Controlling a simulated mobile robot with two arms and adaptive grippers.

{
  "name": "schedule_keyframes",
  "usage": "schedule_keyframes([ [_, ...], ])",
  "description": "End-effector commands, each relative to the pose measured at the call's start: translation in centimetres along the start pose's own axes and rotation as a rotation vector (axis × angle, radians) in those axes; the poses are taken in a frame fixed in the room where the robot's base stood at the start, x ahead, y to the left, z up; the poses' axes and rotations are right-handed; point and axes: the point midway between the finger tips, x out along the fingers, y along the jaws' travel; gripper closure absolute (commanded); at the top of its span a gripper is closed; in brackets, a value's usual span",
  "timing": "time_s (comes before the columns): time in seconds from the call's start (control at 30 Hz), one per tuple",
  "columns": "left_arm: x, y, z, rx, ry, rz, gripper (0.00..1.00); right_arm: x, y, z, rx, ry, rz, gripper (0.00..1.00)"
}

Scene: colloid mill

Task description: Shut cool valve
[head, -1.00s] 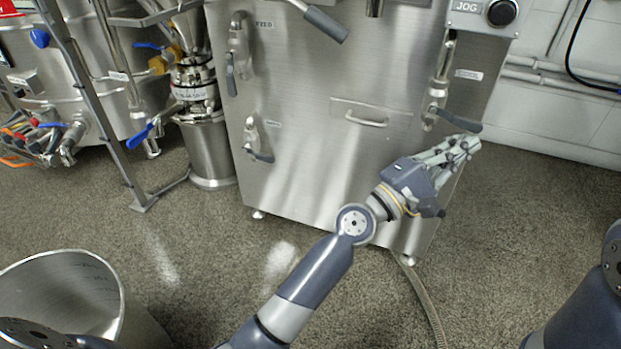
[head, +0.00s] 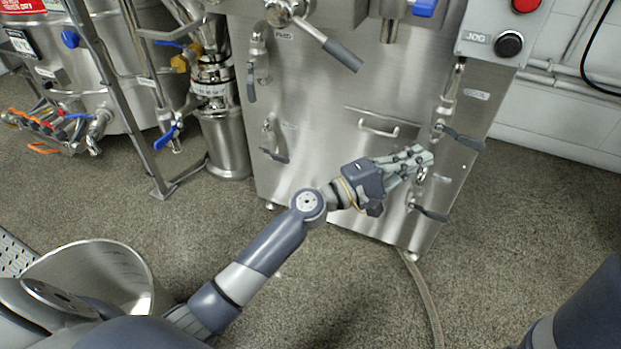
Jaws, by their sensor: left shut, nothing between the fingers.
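The cool valve (head: 440,128) is on the right of the steel machine's front, below a pipe beside a label that seems to read COOL. Its dark lever (head: 464,139) points right and slightly down, across the pipe. My left gripper (head: 426,158) is shut and empty, its fingertips just below and left of this lever, apparently apart from it. A second valve with a dark lever (head: 430,213) sits below; the fingertips overlap the top of its body in the picture. My right gripper is out of view; only part of my right arm shows at lower right.
The machine (head: 330,190) also carries a drawer-like handle (head: 379,130), left-side valves (head: 272,148) and a JOG control box (head: 500,42). A steel pot (head: 95,262) stands at lower left. A hose (head: 428,295) runs across the floor. Floor right of the machine is clear.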

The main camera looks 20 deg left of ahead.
Motion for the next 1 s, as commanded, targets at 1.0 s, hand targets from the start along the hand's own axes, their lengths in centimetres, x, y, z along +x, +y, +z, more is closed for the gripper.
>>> schedule_keyframes([
  [1.0,-4.0,3.1,-3.8,0.249,0.003,-0.251,1.0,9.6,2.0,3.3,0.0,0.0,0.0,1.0],
])
